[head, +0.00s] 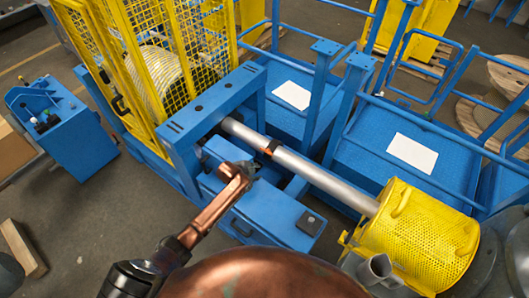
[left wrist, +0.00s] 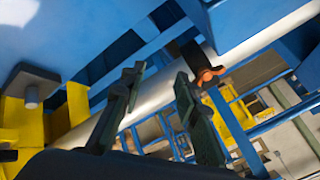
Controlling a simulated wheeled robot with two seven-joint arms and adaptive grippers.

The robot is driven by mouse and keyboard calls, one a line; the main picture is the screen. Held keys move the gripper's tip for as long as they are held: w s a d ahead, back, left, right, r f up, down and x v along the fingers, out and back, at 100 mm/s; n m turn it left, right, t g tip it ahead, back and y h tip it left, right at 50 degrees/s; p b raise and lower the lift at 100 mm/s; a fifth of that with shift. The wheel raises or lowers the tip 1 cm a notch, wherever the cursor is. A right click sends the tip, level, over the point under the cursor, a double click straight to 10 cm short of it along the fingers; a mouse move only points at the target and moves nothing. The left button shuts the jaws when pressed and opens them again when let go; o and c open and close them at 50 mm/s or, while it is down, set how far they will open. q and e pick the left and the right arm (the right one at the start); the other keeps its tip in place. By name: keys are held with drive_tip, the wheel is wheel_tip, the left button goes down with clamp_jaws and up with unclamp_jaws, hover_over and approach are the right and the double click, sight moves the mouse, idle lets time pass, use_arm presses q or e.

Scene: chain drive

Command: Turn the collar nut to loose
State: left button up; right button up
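A long grey shaft (head: 315,174) runs from the blue frame to the yellow perforated guard. Around it sits a dark collar with an orange nut (head: 270,148), likely the collar nut. In the left wrist view the orange nut (left wrist: 207,76) shows on the dark collar, just right of the fingers. My left gripper (head: 252,170) is just below and left of the collar in the head view. Its two fingers (left wrist: 158,80) are apart with nothing between them, with the shaft behind them. It does not appear to touch the nut. My right gripper is not seen.
A blue box (head: 262,214) with a dark plate (head: 310,223) lies below the shaft. A blue beam (head: 213,105) and a yellow mesh cage (head: 150,60) stand at the left. The yellow perforated guard (head: 415,235) stands at the right. Blue railings rise behind the shaft.

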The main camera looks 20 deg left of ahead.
sight(267, 151)
use_arm(q)
drive_tip(key=w+a+r+m+t, duration=0.1)
drive_tip(key=w+a+r+m, duration=0.15)
drive_tip(key=w, duration=0.65)
drive_tip(key=x, duration=0.3)
drive_tip(key=b+x, duration=0.1)
drive_tip(key=x, duration=0.1)
drive_tip(key=shift+w+d, duration=0.4)
drive_tip(key=shift+d, duration=0.05)
drive_tip(key=shift+x, duration=0.8)
drive_tip(key=shift+b, duration=0.3)
drive_tip(key=c, duration=0.8)
